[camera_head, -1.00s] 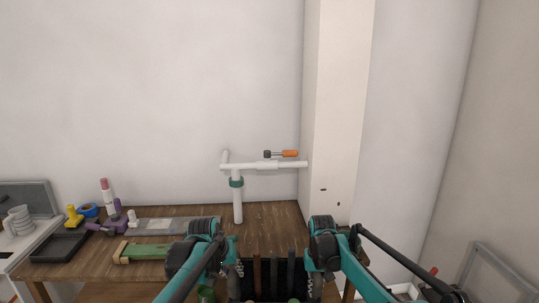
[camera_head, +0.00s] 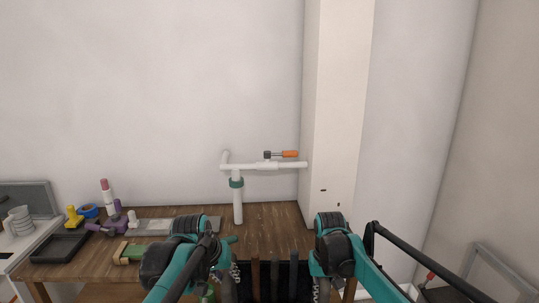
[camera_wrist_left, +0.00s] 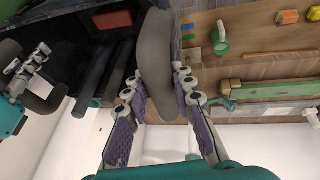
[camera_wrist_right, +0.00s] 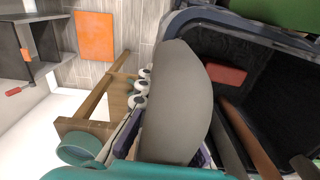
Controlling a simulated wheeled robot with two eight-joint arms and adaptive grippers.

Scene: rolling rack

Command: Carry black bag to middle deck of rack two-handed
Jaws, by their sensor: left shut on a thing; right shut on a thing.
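The black bag (camera_head: 292,279) is at the bottom of the head view, open at the top, with long dark and brown items standing in it. My left gripper (camera_head: 235,275) and my right gripper (camera_head: 316,275) are on its two sides. In the left wrist view, my left gripper (camera_wrist_left: 160,95) is shut on a grey handle (camera_wrist_left: 158,60) of the bag. In the right wrist view, my right gripper (camera_wrist_right: 170,115) is shut on the other grey handle (camera_wrist_right: 180,95); the bag's dark inside (camera_wrist_right: 200,45) holds a red block. I cannot make out the rack's middle deck.
A wooden workbench (camera_head: 270,235) stands ahead against the wall, with a white pipe stand (camera_head: 238,200), a black tray (camera_head: 60,246) and small tools. A white column (camera_head: 335,120) rises at its right end. A dark shelved unit (camera_wrist_right: 40,45) shows in the right wrist view.

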